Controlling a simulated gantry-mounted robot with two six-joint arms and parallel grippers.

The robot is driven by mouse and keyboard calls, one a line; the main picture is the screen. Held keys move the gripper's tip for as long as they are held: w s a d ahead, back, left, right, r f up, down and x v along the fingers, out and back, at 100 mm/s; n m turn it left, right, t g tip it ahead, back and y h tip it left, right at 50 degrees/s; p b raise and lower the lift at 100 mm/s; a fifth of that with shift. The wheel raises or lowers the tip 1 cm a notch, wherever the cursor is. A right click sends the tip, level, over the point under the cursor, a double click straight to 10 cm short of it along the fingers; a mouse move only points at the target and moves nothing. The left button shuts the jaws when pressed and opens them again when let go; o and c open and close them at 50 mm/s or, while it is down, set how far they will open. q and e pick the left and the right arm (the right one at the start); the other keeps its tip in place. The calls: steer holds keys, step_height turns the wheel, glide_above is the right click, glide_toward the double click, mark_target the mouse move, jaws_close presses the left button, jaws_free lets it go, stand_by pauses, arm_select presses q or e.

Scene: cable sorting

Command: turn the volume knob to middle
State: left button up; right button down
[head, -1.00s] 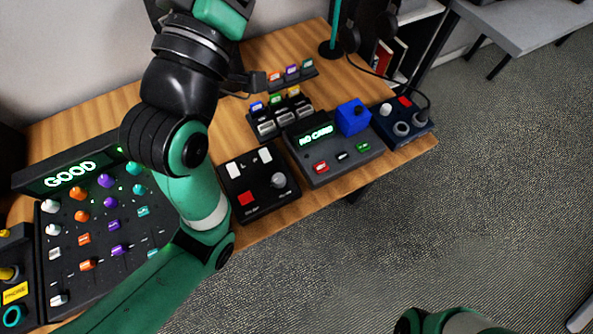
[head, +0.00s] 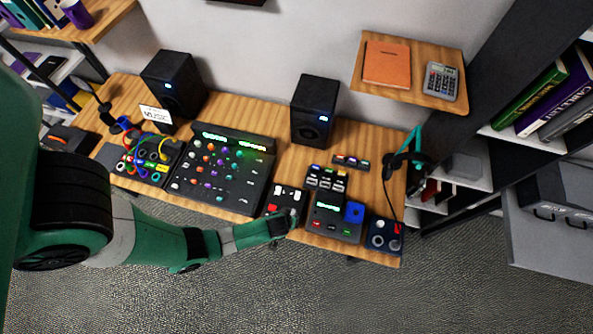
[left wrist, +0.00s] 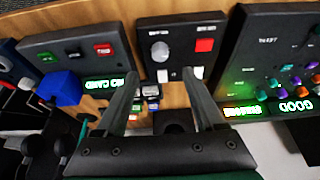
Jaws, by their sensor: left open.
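The small black control box (head: 284,196) stands near the desk's front edge, between the large mixer and the box with the green display. In the left wrist view the black box (left wrist: 148,28) carries a round grey knob (left wrist: 160,51), a red button (left wrist: 204,45) and two white switches. I take the grey knob as the volume knob; its label and pointer cannot be read. My left gripper (head: 286,222) is at the front of this box. In the left wrist view my left gripper (left wrist: 161,74) has its fingers apart, with nothing between them. My right gripper is out of view.
The mixer (head: 222,172) with its GOOD display stands left of the box. The card box (head: 333,217) with a blue block stands right. A blue box (head: 384,236), headphones on a stand (head: 407,165) and two speakers (head: 312,112) are nearby. Carpet lies clear in front.

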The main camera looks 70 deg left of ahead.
mark_target(292, 213)
arm_select(q)
steer(key=b+x, duration=0.8)
steer(key=x, duration=0.1)
steer(key=shift+w+a+f, duration=0.15)
steer(key=shift+w+a, duration=0.05)
steer(key=shift+a, duration=0.05)
steer(key=shift+w+a+f+b, duration=0.2)
steer(key=shift+f+b, duration=0.1)
steer(key=shift+f, duration=0.2)
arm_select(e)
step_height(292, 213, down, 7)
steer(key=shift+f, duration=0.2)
arm_select(q)
jaws_close()
